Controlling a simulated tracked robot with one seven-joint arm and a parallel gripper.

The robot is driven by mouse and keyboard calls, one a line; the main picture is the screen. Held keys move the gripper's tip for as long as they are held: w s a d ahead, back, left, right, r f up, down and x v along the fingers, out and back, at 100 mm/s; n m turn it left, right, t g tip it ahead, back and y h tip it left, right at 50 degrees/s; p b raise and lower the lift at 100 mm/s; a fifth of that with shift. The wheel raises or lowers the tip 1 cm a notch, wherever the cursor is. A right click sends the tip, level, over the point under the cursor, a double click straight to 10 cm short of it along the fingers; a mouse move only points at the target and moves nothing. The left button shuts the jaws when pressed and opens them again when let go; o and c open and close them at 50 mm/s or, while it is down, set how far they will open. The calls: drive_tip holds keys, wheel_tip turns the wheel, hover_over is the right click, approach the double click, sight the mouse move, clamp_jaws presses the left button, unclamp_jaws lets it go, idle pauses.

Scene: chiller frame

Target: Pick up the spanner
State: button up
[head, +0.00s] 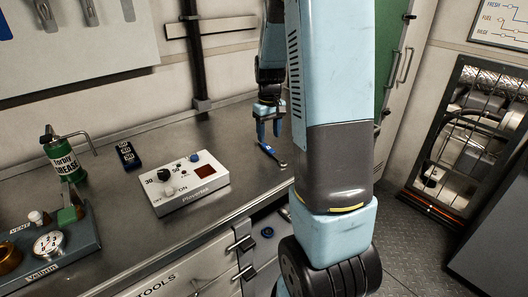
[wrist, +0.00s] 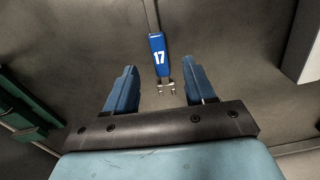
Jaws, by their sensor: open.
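The spanner (head: 268,151) lies on the steel workbench (head: 235,130) near its right end. It has a blue handle and a bare metal end. In the wrist view the spanner (wrist: 158,57) shows a white "17" on its blue grip, with the forked metal end toward my gripper. My gripper (head: 269,134) points down just above the spanner, its fingers apart and empty. In the wrist view the two blue fingers of my gripper (wrist: 158,72) stand either side of the spanner's line, with clear space between them and it.
A white control box (head: 187,185) stands on the bench left of the spanner. A dark device (head: 127,155), a green grease can (head: 63,155) and a gauge unit (head: 50,250) stand farther left. A dark post (head: 193,60) rises behind. The bench around the spanner is clear.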

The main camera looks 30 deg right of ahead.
sight(269, 148)
drive_tip(key=shift+f, duration=2.6)
drive_tip(key=shift+c, duration=0.3)
clamp_jaws()
